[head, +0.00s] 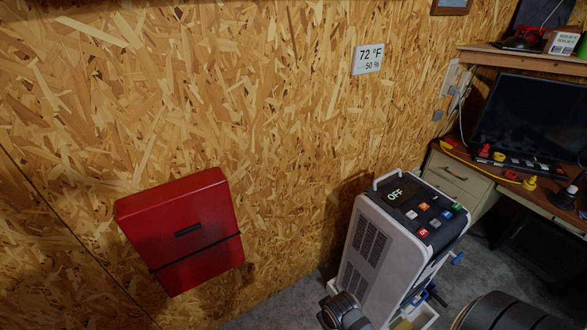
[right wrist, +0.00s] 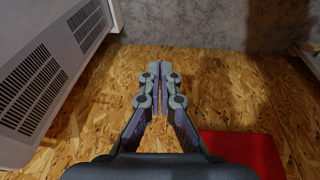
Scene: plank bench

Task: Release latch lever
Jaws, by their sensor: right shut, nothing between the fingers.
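I cannot tell whether the dark piece is the latch lever. My right gripper (right wrist: 159,66) is shut and empty in the right wrist view, in front of the chipboard wall, between the red box and a white vented machine (right wrist: 48,62). My left gripper is not in view.
The white machine (head: 374,252) stands right of the red box in the head view, with an "OFF" display, coloured buttons and blue side knobs. A desk (head: 458,178) with a monitor (head: 530,115) is at the right. A thermometer display (head: 367,59) hangs above. Wall around the red box is clear.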

